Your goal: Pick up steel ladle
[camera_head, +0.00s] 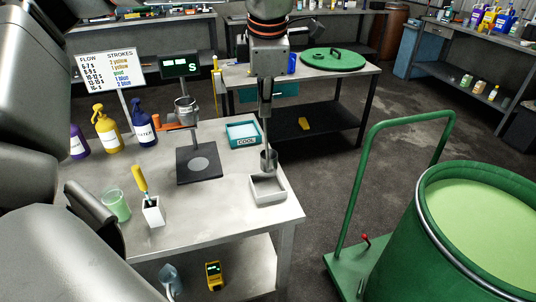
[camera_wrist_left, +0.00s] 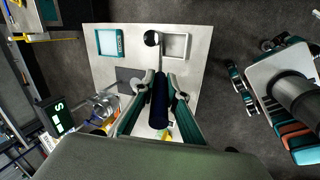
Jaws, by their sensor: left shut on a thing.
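The steel ladle hangs upright, its shaft and cup (camera_head: 269,160) below my left gripper (camera_head: 265,90) at the table's right end. In the left wrist view my left gripper (camera_wrist_left: 160,92) is shut on the ladle's dark handle (camera_wrist_left: 159,108). The ladle's round cup (camera_wrist_left: 152,38) shows beyond the fingers. The cup is at the back edge of a white open tray (camera_head: 268,190); I cannot tell whether they touch.
A green drum (camera_head: 430,215) on a cart stands at the right.

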